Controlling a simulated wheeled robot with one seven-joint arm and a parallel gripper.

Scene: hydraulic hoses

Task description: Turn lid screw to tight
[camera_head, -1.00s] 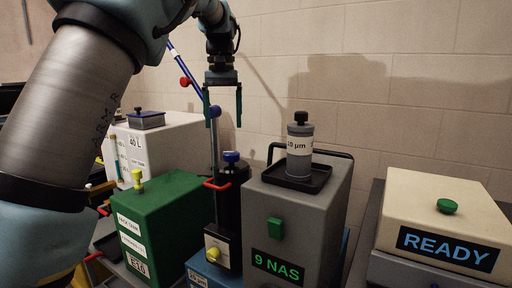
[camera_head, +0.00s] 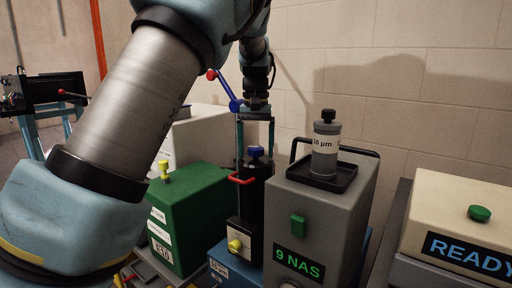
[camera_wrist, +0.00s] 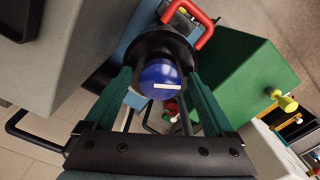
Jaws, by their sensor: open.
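The lid screw looks to be the blue round knob (camera_head: 257,151) on top of the black cylinder (camera_head: 250,205). In the wrist view the blue knob (camera_wrist: 160,77) shows a white line across its face, lying nearly level in the picture. My gripper (camera_head: 256,146) points down over the cylinder, its two fingers apart on either side of the knob. In the wrist view my green fingers (camera_wrist: 157,88) flank the knob with gaps on both sides. Nothing is held. Any tightness mark is not visible.
A red handle (camera_head: 241,180) sticks out beside the cylinder. A green box (camera_head: 195,210) stands to the left. A grey box (camera_head: 335,215) with a filter canister (camera_head: 325,148) stands close on the right. A blue lever with a red ball (camera_head: 211,75) is behind.

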